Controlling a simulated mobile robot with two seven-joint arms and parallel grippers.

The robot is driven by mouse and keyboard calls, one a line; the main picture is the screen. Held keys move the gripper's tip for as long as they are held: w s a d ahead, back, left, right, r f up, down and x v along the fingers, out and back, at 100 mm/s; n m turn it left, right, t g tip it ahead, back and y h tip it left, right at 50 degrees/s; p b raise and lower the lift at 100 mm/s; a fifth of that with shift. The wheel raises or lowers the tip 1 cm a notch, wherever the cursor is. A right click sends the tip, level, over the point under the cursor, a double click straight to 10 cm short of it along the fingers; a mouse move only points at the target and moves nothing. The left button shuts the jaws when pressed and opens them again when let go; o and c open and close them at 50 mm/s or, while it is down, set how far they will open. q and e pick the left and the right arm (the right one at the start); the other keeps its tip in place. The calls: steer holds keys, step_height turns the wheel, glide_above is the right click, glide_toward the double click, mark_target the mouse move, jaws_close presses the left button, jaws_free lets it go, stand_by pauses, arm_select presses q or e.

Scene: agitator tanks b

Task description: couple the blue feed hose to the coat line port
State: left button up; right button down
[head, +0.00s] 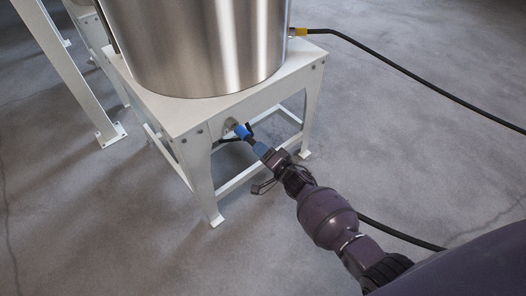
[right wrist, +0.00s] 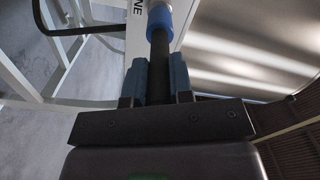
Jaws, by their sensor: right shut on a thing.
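My right gripper (head: 264,151) is shut on the black part of the blue feed hose just behind its blue end. The blue hose end (head: 241,131) points at a pale round fitting (head: 230,124), apparently the coat line port, on the side of the white tank stand. They look touching or nearly so; I cannot tell whether they are joined. In the right wrist view, the fingers (right wrist: 158,78) flank the black hose (right wrist: 160,58), and the blue end (right wrist: 160,18) lies ahead, cut off by the top edge. My left gripper is not in view.
A steel tank (head: 200,45) stands on the white stand (head: 185,115). Another black hose with a yellow end (head: 298,32) joins the tank's right side. Part of a label reading "NE" (right wrist: 138,12) shows on a white panel. The floor right of the stand is mostly clear.

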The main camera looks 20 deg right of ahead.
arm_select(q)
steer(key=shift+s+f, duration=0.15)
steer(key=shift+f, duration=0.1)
arm_select(e)
steer(key=shift+w+a, duration=0.25)
steer(key=shift+w, duration=0.45)
steer(key=c, duration=0.9)
jaws_free()
steer(key=shift+s+d, duration=0.1)
steer(key=shift+s, duration=0.1)
arm_select(q)
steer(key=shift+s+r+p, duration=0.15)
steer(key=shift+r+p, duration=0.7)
steer(key=shift+p, duration=0.35)
arm_select(e)
steer(key=v, duration=1)
steer(key=shift+s, duration=0.15)
